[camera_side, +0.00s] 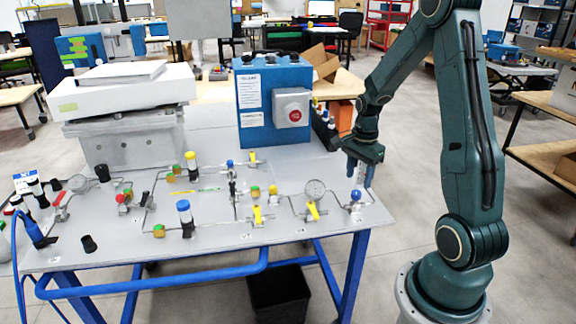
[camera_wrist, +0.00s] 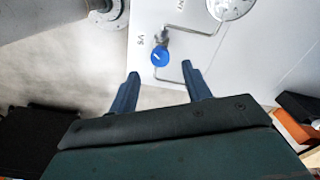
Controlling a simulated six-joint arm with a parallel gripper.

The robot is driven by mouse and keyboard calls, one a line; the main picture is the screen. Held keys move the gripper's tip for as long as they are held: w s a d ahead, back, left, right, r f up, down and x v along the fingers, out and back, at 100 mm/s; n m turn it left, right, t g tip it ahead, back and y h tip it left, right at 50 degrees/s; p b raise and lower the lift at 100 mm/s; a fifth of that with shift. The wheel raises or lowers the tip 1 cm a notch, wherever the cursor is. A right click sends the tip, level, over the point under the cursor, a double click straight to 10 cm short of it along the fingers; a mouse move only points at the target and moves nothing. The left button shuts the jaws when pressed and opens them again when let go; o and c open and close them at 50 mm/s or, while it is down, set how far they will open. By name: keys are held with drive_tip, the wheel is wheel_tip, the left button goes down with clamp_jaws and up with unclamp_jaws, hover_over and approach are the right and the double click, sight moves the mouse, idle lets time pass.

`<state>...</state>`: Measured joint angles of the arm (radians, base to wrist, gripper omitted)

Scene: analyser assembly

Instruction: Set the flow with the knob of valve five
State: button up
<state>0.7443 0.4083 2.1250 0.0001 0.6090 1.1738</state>
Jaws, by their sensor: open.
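The knob of valve five (camera_side: 355,195) is a small blue knob at the right end of the tubing, near the table's right edge. In the wrist view the blue knob (camera_wrist: 160,56) carries a white mark and sits beside a printed label that seems to read V5. My gripper (camera_side: 360,182) points down above the right edge of the table, close to the knob. In the wrist view my gripper (camera_wrist: 163,80) has its two blue fingers apart with nothing between them. The knob appears just beyond the fingertips, and I see no contact.
A round gauge (camera_side: 315,189) and a yellow-handled valve (camera_side: 313,210) stand left of the knob. A blue box with a red button (camera_side: 293,115) stands at the back of the table (camera_side: 290,232). A black bin (camera_side: 278,290) is on the floor below.

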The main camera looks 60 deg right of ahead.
sight(356, 192)
drive_tip(key=shift+f, duration=2.6)
drive_tip(key=c, duration=1)
